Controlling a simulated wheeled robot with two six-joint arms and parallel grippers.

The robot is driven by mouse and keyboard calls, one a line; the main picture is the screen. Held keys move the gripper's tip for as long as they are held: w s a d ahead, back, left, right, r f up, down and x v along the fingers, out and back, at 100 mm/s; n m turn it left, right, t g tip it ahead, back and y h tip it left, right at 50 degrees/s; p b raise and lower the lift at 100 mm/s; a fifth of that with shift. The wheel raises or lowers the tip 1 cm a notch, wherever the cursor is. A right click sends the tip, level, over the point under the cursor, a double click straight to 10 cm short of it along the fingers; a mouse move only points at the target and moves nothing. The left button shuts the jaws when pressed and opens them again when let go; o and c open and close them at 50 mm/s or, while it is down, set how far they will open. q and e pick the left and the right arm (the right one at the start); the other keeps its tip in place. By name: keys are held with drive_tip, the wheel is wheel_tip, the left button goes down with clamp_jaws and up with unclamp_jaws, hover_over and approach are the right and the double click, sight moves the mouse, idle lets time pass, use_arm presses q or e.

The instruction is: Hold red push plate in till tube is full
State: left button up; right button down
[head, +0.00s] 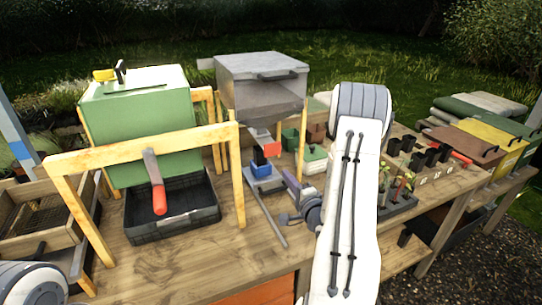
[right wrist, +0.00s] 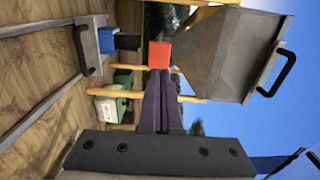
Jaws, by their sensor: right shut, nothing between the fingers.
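The red push plate (head: 272,150) sits under the grey hopper (head: 262,88) in the head view. It also shows in the right wrist view (right wrist: 159,55), straight ahead of the fingertips. My right gripper (head: 297,187) is shut and empty, its purple fingers pointing at the plate. In the right wrist view the fingertips (right wrist: 158,74) overlap the plate's near edge and seem to touch it. Below the plate is a blue piece (head: 259,170) with a dark part above it, possibly the tube; its fill cannot be seen. My left gripper is out of view.
A green box (head: 138,120) on a wooden frame stands at left above a black tray (head: 172,228), with a red-handled tool (head: 157,190) in front. A grey bar (head: 268,215) lies on the bench near the hopper. Pots and seedlings (head: 398,190) stand right of my arm.

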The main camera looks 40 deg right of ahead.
sight(266, 150)
drive_tip(key=p+x, duration=0.5)
drive_tip(key=x, duration=0.7)
drive_tip(key=shift+w, duration=0.3)
drive_tip(key=shift+w+d, duration=0.1)
drive_tip(key=b+x, duration=0.2)
drive_tip(key=shift+w+d+f, duration=0.1)
drive_tip(key=shift+w+f, duration=0.1)
drive_tip(key=shift+w, duration=0.1)
drive_tip(key=shift+w+r, duration=0.1)
drive_tip(key=shift+w, duration=0.2)
drive_tip(key=shift+d+r, duration=0.1)
drive_tip(key=shift+r, duration=0.1)
drive_tip(key=shift+r, duration=0.15)
idle(5.0)
